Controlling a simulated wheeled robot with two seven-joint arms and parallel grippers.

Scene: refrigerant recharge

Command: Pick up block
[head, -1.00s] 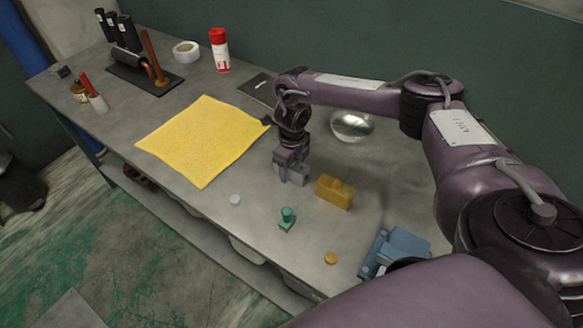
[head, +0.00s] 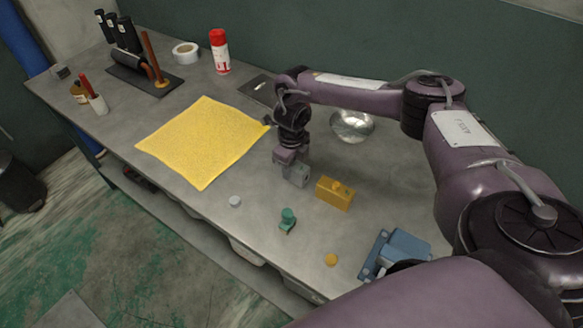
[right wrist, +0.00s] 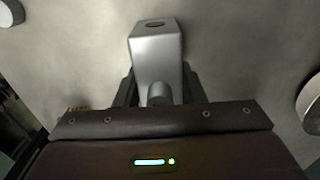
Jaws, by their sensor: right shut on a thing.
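A grey metal block (head: 297,174) is at my right gripper (head: 288,166) in the head view, left of the yellow-orange block. In the right wrist view the grey block (right wrist: 156,56) stands between the two dark fingers of my right gripper (right wrist: 158,88). It has a dark hole in its end face and a short round stub towards the palm. The gripper is shut on it. Whether the block touches the table is hard to tell. My left gripper is not in view.
A yellow-orange block (head: 334,193) stands close on the right. A green fitting (head: 287,219), a pale disc (head: 235,201), an orange disc (head: 331,259) and a blue fixture (head: 398,250) lie nearer the front. A yellow cloth (head: 202,140) lies left, a silver bowl (head: 352,125) behind.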

